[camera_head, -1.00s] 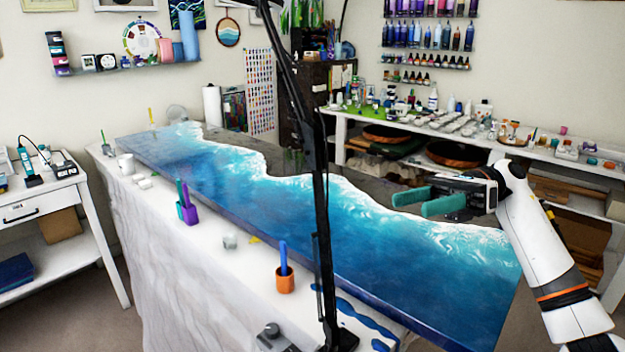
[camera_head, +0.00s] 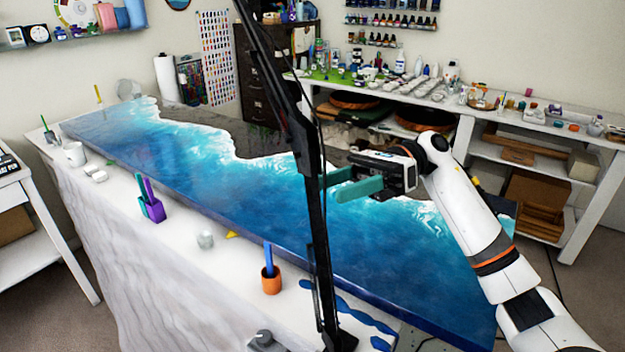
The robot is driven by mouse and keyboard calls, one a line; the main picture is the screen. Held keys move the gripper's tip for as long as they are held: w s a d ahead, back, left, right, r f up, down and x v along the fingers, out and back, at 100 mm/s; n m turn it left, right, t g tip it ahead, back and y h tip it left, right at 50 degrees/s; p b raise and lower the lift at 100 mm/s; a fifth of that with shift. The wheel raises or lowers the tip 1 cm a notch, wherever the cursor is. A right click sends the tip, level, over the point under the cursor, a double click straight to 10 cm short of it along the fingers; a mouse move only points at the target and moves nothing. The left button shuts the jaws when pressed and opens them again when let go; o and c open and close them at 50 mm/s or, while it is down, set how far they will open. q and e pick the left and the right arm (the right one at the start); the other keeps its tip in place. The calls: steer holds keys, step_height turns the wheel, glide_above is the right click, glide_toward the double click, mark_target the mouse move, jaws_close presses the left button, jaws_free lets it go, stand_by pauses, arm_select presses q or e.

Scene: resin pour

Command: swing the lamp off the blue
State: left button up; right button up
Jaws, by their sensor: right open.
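The lamp (camera_head: 309,192) shows as a tall black jointed arm standing at the near edge of the table. Its upper part leans to the upper left and its head is out of view. The blue (camera_head: 240,185) is the glossy resin pour on the long panel, with a white foam line along a dark grey part. My right gripper (camera_head: 338,187) comes in from the right with its teal fingers open and apart. The fingers point left at the lamp's post, and the far one appears partly behind it. I cannot tell whether they touch. My left gripper is not in view.
An orange cup (camera_head: 271,284) with a blue stick, a clear cup (camera_head: 205,240), a purple holder (camera_head: 152,207) and a white mug (camera_head: 75,153) stand along the table's near edge. A white shelf bench (camera_head: 450,105) crowded with supplies runs behind my right arm.

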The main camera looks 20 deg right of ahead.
mark_target(313, 195)
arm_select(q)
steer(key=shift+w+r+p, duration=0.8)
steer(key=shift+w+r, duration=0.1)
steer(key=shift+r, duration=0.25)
arm_select(e)
steer(key=x, duration=0.4)
steer(key=shift+a, duration=0.3)
steer(key=shift+f, duration=0.1)
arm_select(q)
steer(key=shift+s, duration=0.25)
arm_select(e)
jaws_close()
